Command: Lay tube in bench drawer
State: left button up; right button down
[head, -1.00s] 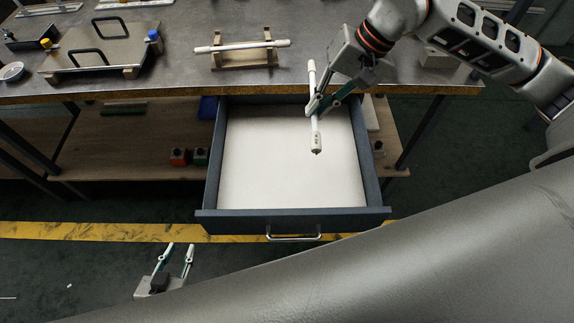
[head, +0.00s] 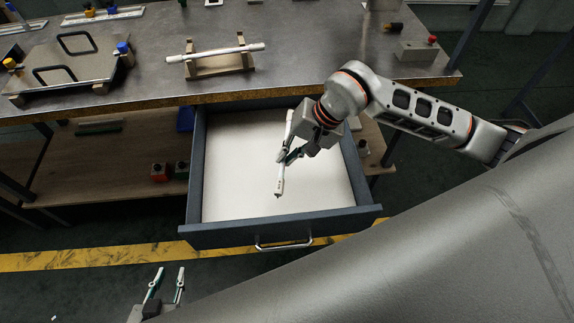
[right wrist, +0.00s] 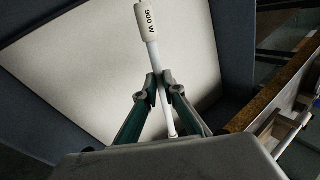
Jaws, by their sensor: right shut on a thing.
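My right gripper (head: 286,156) is shut on a white tube (head: 280,181) with a thicker end cap. It holds the tube within the outline of the open drawer (head: 280,232); the gap to the white drawer floor is hard to judge. In the right wrist view the fingers (right wrist: 160,84) pinch the tube (right wrist: 152,58), whose cap reads "900 W". The drawer's pale floor (right wrist: 90,60) lies behind it and looks empty. My left gripper (head: 165,285) is open and empty, low in front of the drawer.
A second white tube (head: 228,51) rests on a wooden cradle (head: 205,68) on the bench top (head: 300,60). A panel with black handles (head: 70,62) stands at left. Red (head: 159,172) and green blocks sit on the lower shelf (head: 90,180).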

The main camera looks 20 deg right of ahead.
jog(key=shift+f, duration=2.45)
jog(key=shift+f, duration=0.15)
jog(key=shift+f+b, duration=0.45)
jog(key=shift+b, duration=0.05)
jog(key=c, duration=2.1)
grip_release()
jog(key=shift+c, duration=0.2)
jog(key=shift+r, duration=0.4)
jog(key=v, duration=1.2)
jog(key=shift+r+p, duration=0.2)
jog(key=shift+p, duration=0.2)
